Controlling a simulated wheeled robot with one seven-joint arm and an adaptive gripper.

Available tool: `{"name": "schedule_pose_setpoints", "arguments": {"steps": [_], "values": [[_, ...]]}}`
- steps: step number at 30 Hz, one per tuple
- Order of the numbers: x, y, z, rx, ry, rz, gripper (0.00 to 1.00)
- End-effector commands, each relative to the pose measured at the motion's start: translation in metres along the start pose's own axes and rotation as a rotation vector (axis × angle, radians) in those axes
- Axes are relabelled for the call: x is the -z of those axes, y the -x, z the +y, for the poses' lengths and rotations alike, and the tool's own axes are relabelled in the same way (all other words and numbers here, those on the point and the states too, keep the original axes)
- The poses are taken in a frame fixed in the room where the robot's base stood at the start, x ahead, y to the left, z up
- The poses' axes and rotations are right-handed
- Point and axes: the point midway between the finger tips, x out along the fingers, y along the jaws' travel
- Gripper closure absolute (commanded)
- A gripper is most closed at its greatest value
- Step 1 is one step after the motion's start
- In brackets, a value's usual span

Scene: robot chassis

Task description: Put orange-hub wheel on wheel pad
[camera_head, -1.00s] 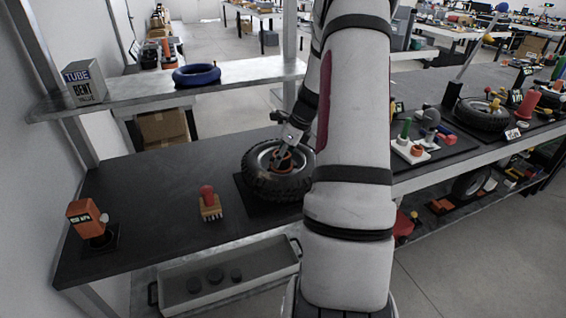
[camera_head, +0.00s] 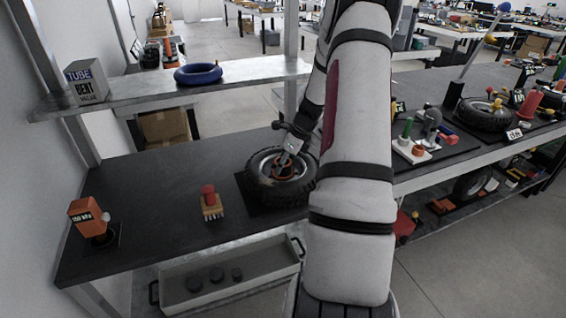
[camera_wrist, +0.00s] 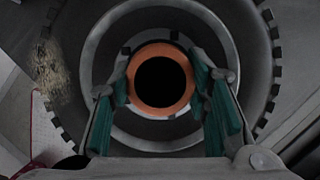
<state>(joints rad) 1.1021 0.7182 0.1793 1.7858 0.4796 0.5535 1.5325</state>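The orange-hub wheel (camera_head: 262,186), a black tyre with a grey rim, lies about flat on or just over the dark square wheel pad (camera_head: 247,193) on the bench. The pad shows to the left and front of the tyre. My gripper (camera_head: 284,170) reaches down into the wheel's middle. In the wrist view, the teal finger pads of my gripper (camera_wrist: 161,84) stand on either side of the orange hub (camera_wrist: 136,96) and look closed against it. Whether the tyre's underside touches the pad cannot be told.
A shelf with a blue tube (camera_head: 198,74) and a box (camera_head: 86,82) is behind. A grey tray (camera_head: 225,283) is below the front edge. Bare bench lies left.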

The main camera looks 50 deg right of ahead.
Motion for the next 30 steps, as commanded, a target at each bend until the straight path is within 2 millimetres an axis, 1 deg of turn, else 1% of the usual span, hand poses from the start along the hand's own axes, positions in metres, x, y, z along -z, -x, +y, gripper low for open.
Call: {"name": "schedule_pose_setpoints", "arguments": {"steps": [1,2,3,11,15,17,20,24,30], "values": [[0.000,0.000,0.000,-0.001,0.000,0.000,0.46],[0.000,0.000,0.000,-0.001,0.000,0.000,0.39],[0.000,0.000,0.000,-0.001,0.000,0.000,0.37],[0.000,0.000,0.000,0.000,0.000,0.000,0.37],[-0.001,0.008,-0.001,0.002,0.000,0.000,0.37],[-0.001,0.015,-0.001,0.002,0.000,0.001,0.37],[-0.002,0.033,-0.001,0.004,0.001,0.000,0.37],[-0.002,0.063,-0.001,0.004,0.002,-0.001,0.37],[-0.002,0.099,0.000,0.002,0.001,0.000,0.37]]}}
